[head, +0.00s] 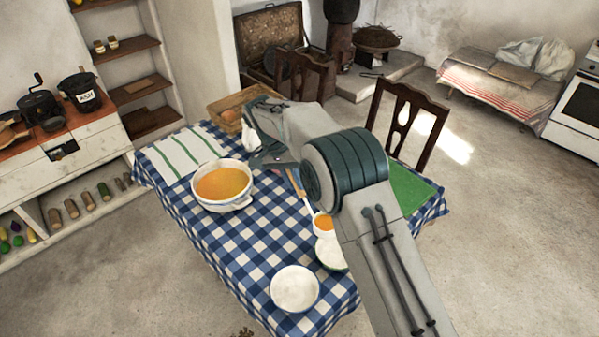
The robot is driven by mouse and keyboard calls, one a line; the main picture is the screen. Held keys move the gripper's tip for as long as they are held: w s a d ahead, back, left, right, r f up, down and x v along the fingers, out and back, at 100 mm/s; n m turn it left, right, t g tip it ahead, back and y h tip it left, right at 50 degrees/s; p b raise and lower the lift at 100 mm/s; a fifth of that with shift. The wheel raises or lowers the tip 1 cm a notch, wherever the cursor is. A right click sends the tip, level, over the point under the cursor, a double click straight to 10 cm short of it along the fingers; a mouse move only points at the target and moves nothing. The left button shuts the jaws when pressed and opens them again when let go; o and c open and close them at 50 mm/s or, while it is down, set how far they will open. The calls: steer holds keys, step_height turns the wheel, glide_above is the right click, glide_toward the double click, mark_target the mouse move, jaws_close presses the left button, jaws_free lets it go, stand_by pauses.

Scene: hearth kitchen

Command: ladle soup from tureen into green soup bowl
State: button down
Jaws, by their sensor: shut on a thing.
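The white tureen (229,206) stands on the blue checked tablecloth and holds orange soup (222,182). My gripper (277,163) is to the right of the tureen, shut on the ladle (304,199), whose handle slants down toward the front right. The ladle's cup holds orange soup (323,224) and appears just behind the green-rimmed soup bowl (329,257); its height above the bowl or table is unclear. My arm hides the bowl's right side. The visible inside of the bowl looks pale. The grip itself is small and partly hidden.
A plain white bowl (294,289) stands near the table's front edge. A striped towel (181,152) lies at left, a green mat (410,189) lies right of my arm, and a wooden crate (228,108) stands behind. A chair (402,121) is at the table's far right.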

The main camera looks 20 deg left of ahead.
steer(key=shift+f, duration=0.95)
steer(key=shift+d+r, duration=0.15)
steer(key=shift+d, duration=0.15)
steer(key=d+y+b, duration=1.3)
steer(key=d+b, duration=0.3)
steer(key=d, duration=0.2)
steer(key=d+f+y+b, duration=0.6)
steer(key=d+f+b, duration=0.2)
steer(key=b, duration=0.6)
steer(key=shift+d+y, duration=0.3)
steer(key=shift+d, duration=0.15)
stand_by(1.6)
